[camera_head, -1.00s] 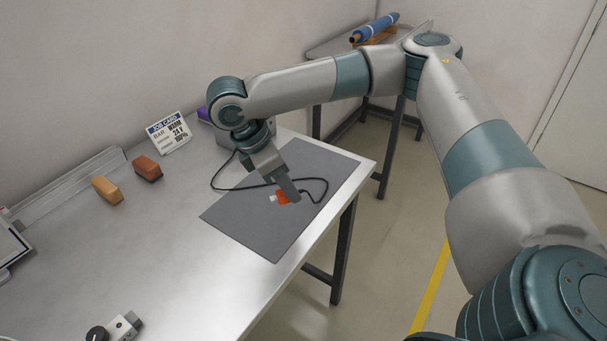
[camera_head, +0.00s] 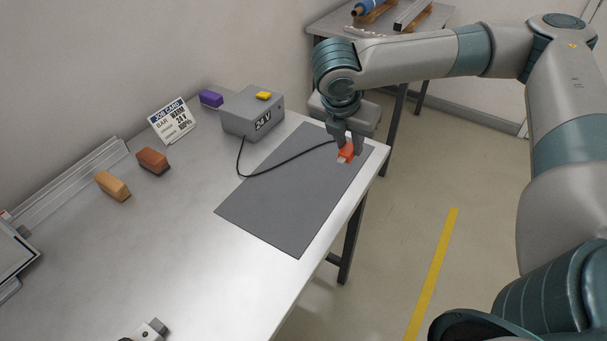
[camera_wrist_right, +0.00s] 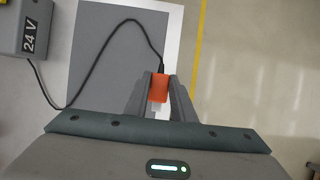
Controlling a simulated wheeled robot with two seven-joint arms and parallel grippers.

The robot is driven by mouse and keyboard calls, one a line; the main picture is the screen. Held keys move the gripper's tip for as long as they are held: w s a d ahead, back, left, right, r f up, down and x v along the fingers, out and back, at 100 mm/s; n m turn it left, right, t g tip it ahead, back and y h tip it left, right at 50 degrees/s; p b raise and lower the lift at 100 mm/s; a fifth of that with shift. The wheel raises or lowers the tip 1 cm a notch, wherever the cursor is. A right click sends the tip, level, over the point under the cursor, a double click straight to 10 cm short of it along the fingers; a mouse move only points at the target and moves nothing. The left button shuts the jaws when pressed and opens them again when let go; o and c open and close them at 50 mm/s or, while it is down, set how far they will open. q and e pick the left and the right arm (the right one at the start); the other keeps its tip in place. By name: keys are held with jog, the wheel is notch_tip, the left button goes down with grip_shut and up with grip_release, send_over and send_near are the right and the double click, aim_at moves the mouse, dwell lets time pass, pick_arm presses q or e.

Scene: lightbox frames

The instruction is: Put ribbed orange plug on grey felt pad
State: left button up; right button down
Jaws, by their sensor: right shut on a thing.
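The orange plug (camera_head: 346,151) with a pale tip is between the fingers of my right gripper (camera_head: 347,146), which is shut on it. In the right wrist view the plug (camera_wrist_right: 159,88) sits between the two fingers (camera_wrist_right: 160,98), with its black cable leaving the far end. The grey felt pad (camera_head: 285,200) lies flat on the table; the plug is over its far right part near the edge. Whether the plug touches the pad I cannot tell. The pad also shows in the right wrist view (camera_wrist_right: 105,60).
The cable runs to a grey 24 V box (camera_head: 252,114) with a yellow top piece. A job card (camera_head: 172,120), a purple block (camera_head: 211,98), a red-brown block (camera_head: 153,161) and a tan block (camera_head: 113,186) stand along the back. The table's right edge is close to the gripper.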

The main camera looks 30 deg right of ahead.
jog(key=w+a+f, duration=0.2)
jog(key=w+a+f+p, duration=0.1)
jog(key=w+a+f, duration=0.1)
jog(key=w+a, duration=0.1)
jog(key=w+a+f+p, duration=0.1)
jog(key=w+a+f, duration=0.1)
jog(key=a, duration=0.1)
jog(key=shift+w+a+f, duration=0.2)
jog(key=shift+w+f, duration=0.1)
jog(key=shift+f, duration=0.05)
jog(key=shift+w+a+f, duration=0.15)
jog(key=shift+a, duration=0.05)
pick_arm(q)
jog(key=s+a+f+g, duration=0.2)
jog(key=s+a, duration=0.1)
jog(key=s, duration=0.3)
jog(key=shift+s+f+y, duration=0.15)
jog(key=shift+s+y, duration=0.15)
jog(key=shift+s, duration=0.1)
jog(key=shift+w, duration=0.15)
